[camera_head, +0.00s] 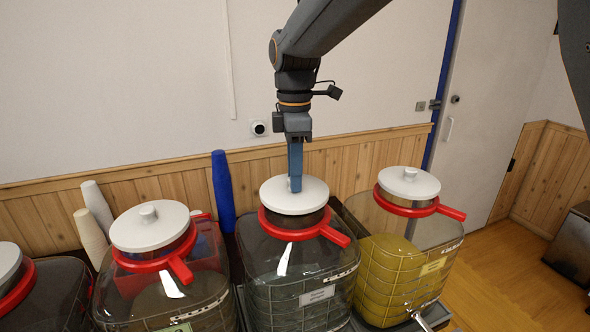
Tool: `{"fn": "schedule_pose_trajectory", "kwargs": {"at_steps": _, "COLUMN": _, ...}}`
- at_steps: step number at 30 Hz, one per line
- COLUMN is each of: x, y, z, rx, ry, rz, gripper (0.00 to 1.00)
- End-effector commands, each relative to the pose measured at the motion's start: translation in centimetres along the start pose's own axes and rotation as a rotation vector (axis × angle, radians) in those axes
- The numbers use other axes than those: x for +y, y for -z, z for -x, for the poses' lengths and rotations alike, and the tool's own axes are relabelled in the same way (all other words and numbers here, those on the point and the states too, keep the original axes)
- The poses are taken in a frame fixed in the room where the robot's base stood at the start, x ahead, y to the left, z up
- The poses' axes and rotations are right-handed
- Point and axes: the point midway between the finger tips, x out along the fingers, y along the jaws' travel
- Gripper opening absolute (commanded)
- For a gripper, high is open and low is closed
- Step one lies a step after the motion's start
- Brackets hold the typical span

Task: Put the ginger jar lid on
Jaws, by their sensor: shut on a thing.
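My gripper (295,186) points straight down, with its blue fingers shut on the knob of a white round lid (273,197). The fingers hide the knob. The lid is roughly level over the mouth of the middle clear jar (270,262), which has a red collar with a handle (335,236). Some of the jar's neck shows between lid and collar. I cannot tell whether the lid touches the rim. The middle jar has a pale label (317,294), too small to read, so I cannot confirm which jar is ginger.
A jar with yellow contents (385,262) stands close on the right, its white lid (409,180) on. A lidded jar (150,285) stands on the left, another at the far left edge. Blue cups (223,192) and pale cups (92,235) are stacked behind, by the wall.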

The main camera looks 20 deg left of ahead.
Motion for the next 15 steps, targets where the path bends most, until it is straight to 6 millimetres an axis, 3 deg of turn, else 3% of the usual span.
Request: {"fn": "schedule_pose_trajectory", "kwargs": {"at_steps": 15, "x": 0.0, "y": 0.0, "z": -0.46, "rx": 0.0, "ry": 0.0, "rz": 0.0, "gripper": 0.0}}
